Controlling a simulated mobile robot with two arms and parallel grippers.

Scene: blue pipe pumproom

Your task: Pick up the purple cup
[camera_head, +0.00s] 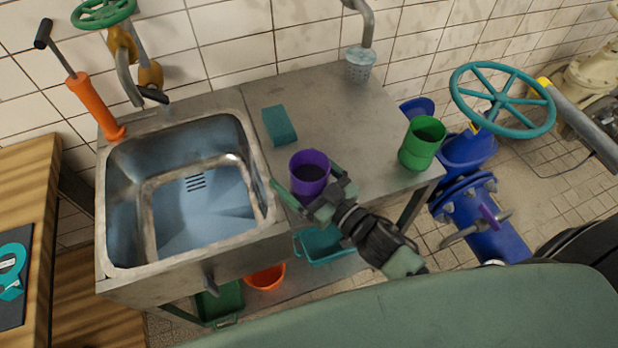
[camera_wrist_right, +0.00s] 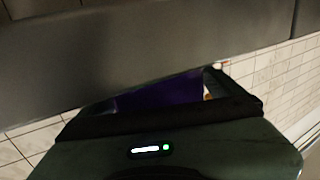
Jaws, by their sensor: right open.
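The purple cup (camera_head: 309,171) stands upright on the metal counter (camera_head: 343,112), just right of the sink basin. My right gripper (camera_head: 306,181) is at the cup's near side, with its open fingers spread to the left and right of the cup. I cannot tell whether the fingers touch it. In the right wrist view the purple cup (camera_wrist_right: 165,95) shows as a dark purple patch between the gripper parts, mostly hidden by them. My left gripper is not in view.
A green cup (camera_head: 422,143) stands at the counter's right end. A teal sponge-like block (camera_head: 279,125) lies behind the purple cup. A perforated grey cup (camera_head: 359,65) is under the spout at the back. The sink basin (camera_head: 190,195) lies left.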

